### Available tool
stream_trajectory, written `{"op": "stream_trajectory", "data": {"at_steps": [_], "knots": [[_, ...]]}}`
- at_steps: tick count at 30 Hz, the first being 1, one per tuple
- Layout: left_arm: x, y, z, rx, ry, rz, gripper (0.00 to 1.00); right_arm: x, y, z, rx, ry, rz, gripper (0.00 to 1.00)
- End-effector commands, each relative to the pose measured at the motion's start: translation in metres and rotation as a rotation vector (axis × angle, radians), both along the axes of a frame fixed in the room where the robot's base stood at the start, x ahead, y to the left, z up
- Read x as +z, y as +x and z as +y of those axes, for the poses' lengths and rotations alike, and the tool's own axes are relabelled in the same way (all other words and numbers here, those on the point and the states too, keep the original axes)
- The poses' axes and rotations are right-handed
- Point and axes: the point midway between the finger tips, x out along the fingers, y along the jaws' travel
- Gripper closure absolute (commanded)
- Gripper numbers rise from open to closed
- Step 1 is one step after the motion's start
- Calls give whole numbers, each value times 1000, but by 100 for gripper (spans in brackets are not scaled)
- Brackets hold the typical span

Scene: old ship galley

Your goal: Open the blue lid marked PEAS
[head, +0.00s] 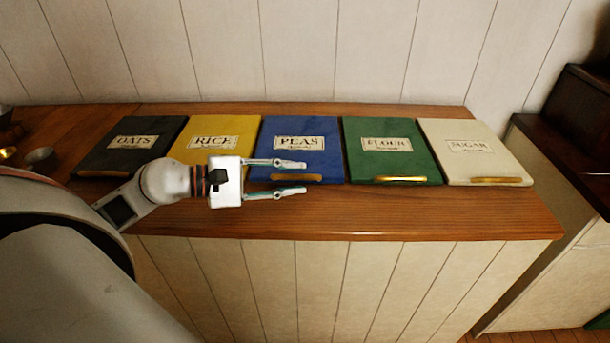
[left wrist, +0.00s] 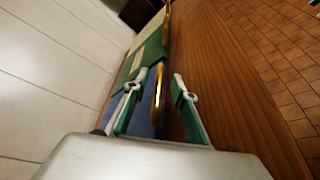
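The blue lid marked PEAS (head: 327,129) lies flat and shut in the middle of the row on the wooden counter. Its brass handle (head: 302,177) runs along its front edge. My left gripper (head: 298,177) is open, with its fingers spread one behind and one in front of the handle in the head view. In the left wrist view the brass handle (left wrist: 158,95) shows between the two open fingers (left wrist: 157,92), and the blue lid (left wrist: 143,118) is partly hidden by a finger. I cannot tell whether the fingers touch the handle. My right gripper is not in view.
The OATS (head: 124,146), RICE (head: 215,137), FLOUR (head: 390,140) and SUGAR (head: 471,141) lids lie flat beside it. The counter (head: 420,217) has a bare front strip. Metal vessels (head: 40,158) stand at the left. A planked wall (head: 300,50) rises behind.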

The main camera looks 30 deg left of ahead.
Motion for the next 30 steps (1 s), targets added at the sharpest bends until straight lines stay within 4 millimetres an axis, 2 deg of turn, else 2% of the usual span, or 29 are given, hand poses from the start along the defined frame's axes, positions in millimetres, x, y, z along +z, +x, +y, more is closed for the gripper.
{"op": "stream_trajectory", "data": {"at_steps": [9, 20, 21, 24, 30], "knots": [[-5, 22, -18, 0, -3, -1, 74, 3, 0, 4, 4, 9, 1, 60], [-7, 25, -21, 0, -2, 1, 74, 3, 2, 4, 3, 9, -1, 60], [-7, 25, -21, 0, -2, 1, 76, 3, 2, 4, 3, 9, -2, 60], [-7, 25, -21, -1, -1, 0, 100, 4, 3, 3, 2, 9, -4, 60], [-6, 25, -21, 0, -2, 1, 100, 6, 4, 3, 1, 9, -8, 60]]}}
